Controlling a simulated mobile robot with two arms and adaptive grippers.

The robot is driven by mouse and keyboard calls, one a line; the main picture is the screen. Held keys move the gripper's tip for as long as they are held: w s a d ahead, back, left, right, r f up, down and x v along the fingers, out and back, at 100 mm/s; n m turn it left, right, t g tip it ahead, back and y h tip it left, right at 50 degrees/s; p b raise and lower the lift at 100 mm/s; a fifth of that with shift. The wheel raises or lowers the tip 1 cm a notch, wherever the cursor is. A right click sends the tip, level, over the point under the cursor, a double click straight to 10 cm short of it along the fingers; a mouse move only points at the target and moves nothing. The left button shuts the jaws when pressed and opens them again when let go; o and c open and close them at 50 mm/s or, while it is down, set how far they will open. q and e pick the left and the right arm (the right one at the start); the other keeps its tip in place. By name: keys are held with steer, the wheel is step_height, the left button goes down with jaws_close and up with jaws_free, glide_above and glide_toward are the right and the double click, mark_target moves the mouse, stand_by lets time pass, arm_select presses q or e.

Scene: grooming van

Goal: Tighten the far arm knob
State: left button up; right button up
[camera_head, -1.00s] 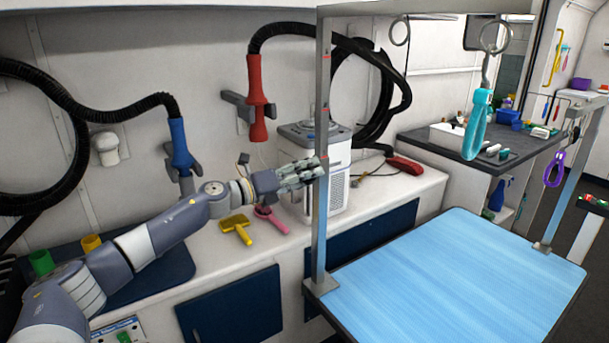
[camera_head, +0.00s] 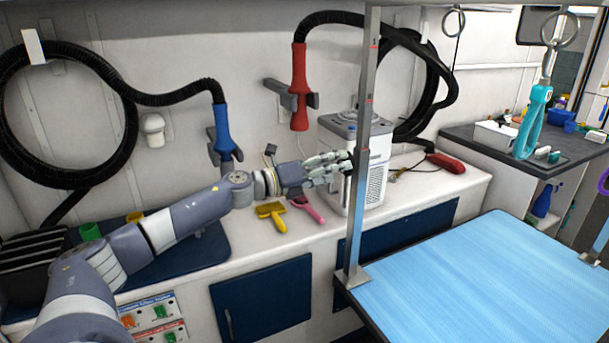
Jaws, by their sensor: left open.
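The grooming arm's near-left metal post (camera_head: 362,190) rises from the edge of the blue grooming table (camera_head: 470,280). My left gripper (camera_head: 338,167) is open, its fingers pointing right at about mid-height of this post. A small dark part (camera_head: 347,166) shows at the fingertips beside the post; it may be a knob, but the fingers partly hide it. I cannot tell whether the fingers touch it. The other post (camera_head: 597,245) is cut off at the right edge, and no knob is visible on it. My right gripper is out of view.
Behind the gripper, a white machine (camera_head: 376,185) stands on the counter. A yellow brush (camera_head: 272,214) and a pink brush (camera_head: 307,208) lie below the gripper. Red (camera_head: 300,88) and blue (camera_head: 222,130) hose nozzles hang on the wall. A teal loop (camera_head: 532,122) hangs over the table.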

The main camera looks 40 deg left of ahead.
arm_select(q)
steer(key=v, duration=0.8)
stand_by(0.4)
steer(key=shift+s, duration=0.15)
steer(key=shift+f, duration=0.1)
stand_by(0.4)
